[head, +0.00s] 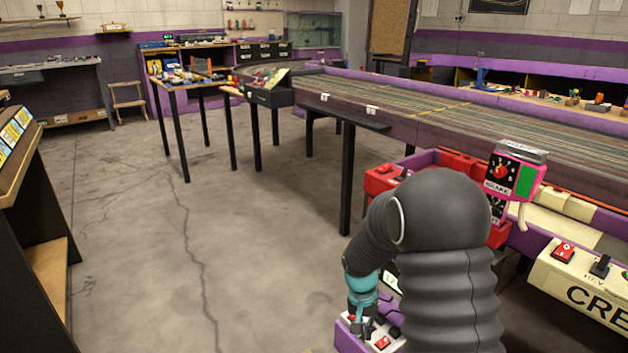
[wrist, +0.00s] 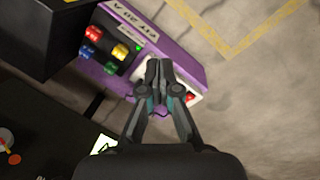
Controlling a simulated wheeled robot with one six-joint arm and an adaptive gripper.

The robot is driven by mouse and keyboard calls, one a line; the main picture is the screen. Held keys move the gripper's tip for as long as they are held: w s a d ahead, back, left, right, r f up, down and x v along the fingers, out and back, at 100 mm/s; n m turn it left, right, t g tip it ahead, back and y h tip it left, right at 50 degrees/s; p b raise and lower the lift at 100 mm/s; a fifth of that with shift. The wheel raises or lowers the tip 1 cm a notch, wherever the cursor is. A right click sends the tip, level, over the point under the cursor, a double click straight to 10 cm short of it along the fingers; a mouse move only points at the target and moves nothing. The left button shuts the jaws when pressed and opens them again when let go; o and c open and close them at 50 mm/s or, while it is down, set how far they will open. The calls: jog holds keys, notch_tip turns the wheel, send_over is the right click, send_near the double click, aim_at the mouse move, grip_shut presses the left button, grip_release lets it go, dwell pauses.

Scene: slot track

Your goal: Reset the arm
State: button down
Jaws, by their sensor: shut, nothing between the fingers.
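My gripper (wrist: 159,72) shows in the wrist view with its fingers together and nothing between them. It points down over a purple box (wrist: 181,56) with a white panel on its top. In the head view my dark arm stands in the lower right and hides most of what lies behind it. The gripper's end is low beside the arm there, over a small purple-edged box (head: 349,340) with a red button. I cannot tell whether the fingertips touch the box.
A long slot track (head: 430,105) on dark legs runs across the right and back. A pink and black controller (head: 512,178) and a cream console (head: 580,285) are right of my arm. A rack (head: 25,200) stands far left. The cracked concrete floor (head: 140,230) between is clear.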

jog(key=s+d+r+n+t+y, duration=0.1)
jog(key=s+r+t, duration=0.5)
jog(key=s+r, duration=1.9)
notch_tip(320, 180, up, 2)
jog(key=shift+d+r+n+t+y, duration=0.15)
jog(key=shift+d+n+t+y, duration=0.15)
jog(key=shift+d+n, duration=0.55)
